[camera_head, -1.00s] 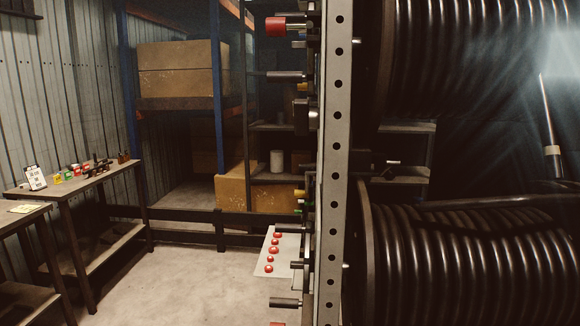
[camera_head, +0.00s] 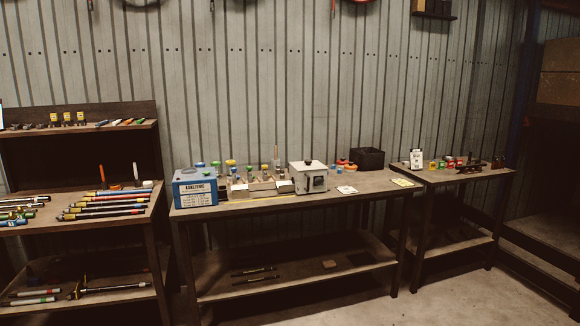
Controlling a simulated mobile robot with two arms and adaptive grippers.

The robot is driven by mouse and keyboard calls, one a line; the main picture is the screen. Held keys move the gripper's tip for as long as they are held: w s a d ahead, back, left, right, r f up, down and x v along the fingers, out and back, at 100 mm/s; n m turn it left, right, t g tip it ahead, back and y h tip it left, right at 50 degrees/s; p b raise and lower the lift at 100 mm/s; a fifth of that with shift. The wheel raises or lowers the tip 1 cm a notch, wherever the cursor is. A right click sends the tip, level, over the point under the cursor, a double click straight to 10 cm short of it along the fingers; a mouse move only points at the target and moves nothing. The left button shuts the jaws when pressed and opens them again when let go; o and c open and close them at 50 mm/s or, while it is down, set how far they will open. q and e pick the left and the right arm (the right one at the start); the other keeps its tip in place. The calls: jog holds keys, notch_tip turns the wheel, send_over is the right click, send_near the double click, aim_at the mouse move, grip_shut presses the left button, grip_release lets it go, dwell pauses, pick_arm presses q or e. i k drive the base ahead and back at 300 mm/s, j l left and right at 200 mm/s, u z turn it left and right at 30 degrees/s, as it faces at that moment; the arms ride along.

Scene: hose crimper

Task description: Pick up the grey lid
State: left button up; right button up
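I cannot make out a separate grey lid for certain. A light grey box (camera_head: 308,181) with a round black opening in its front stands on the middle bench (camera_head: 378,186). Its pale top carries a small dark knob and may be a lid; I cannot tell whether it comes off. Neither of my grippers is in view.
A blue box (camera_head: 195,188) with a white label stands left on the bench, with small coloured-cap items between. A black bin (camera_head: 367,158) stands at its back right. A left workbench (camera_head: 160,212) holds coloured rods. A smaller table (camera_head: 490,175) stands right; floor (camera_head: 450,300) before it is clear.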

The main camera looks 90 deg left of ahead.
aim_at(307, 165)
jog(key=u, duration=2.7)
